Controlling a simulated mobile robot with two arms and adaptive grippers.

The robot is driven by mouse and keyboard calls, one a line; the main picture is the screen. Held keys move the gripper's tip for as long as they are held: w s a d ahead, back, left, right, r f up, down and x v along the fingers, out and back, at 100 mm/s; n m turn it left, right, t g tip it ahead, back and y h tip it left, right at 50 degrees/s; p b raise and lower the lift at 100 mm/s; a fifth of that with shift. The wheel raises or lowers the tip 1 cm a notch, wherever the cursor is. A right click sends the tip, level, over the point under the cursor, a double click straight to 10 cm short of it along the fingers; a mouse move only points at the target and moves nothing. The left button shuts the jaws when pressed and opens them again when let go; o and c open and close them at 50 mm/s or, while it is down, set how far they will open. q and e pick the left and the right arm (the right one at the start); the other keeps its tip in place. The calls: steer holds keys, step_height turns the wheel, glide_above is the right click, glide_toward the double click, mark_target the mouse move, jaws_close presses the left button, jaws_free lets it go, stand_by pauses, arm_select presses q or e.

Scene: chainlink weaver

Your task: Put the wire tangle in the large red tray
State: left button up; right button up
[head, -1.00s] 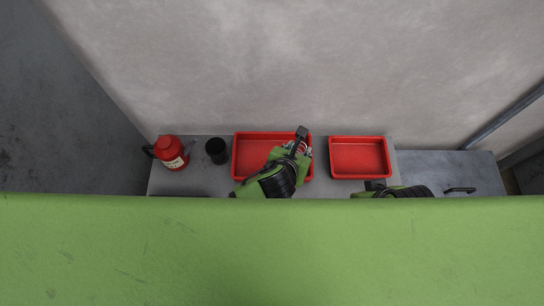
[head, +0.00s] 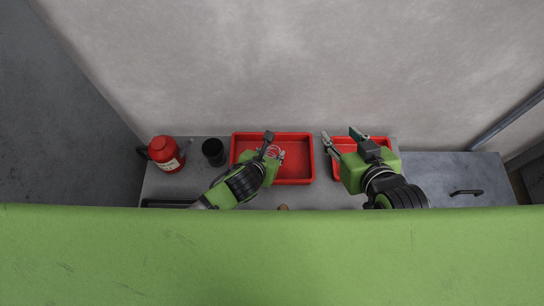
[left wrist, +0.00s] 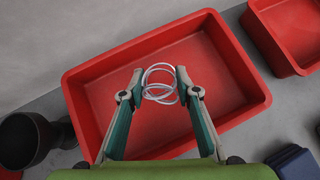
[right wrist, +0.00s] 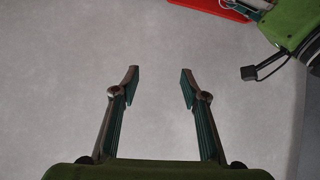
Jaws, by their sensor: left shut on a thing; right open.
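The wire tangle (head: 273,153) is a small bundle of pale loops. My left gripper (head: 274,148) is shut on it and holds it over the large red tray (head: 299,172). In the left wrist view the tangle (left wrist: 161,84) sits between the two fingertips (left wrist: 160,75), with the floor of the large tray (left wrist: 235,108) behind it. Whether it touches the tray floor I cannot tell. My right gripper (head: 341,133) is open and empty near the smaller red tray; its spread fingers (right wrist: 159,75) show against grey in the right wrist view.
The smaller red tray (head: 344,146) stands to the right, partly hidden by my right gripper. A red canister (head: 164,154) and a black cup (head: 213,151) stand at the left. A dark blue object (left wrist: 297,162) shows in the left wrist view. A wall rises behind.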

arm_select(q)
step_height(320, 180, down, 2)
steer(key=shift+f+b, duration=0.15)
steer(key=shift+b, duration=0.45)
arm_select(e)
steer(key=w+a+r+t+y, duration=0.1)
steer(key=w+a+r+t, duration=0.1)
steer(key=w+r+t, duration=0.2)
step_height(320, 180, up, 3)
steer(key=shift+r, duration=0.2)
steer(key=shift+w, duration=0.1)
arm_select(q)
steer(key=shift+f, duration=0.2)
steer(key=o, duration=1.1)
steer(key=shift+r, duration=0.1)
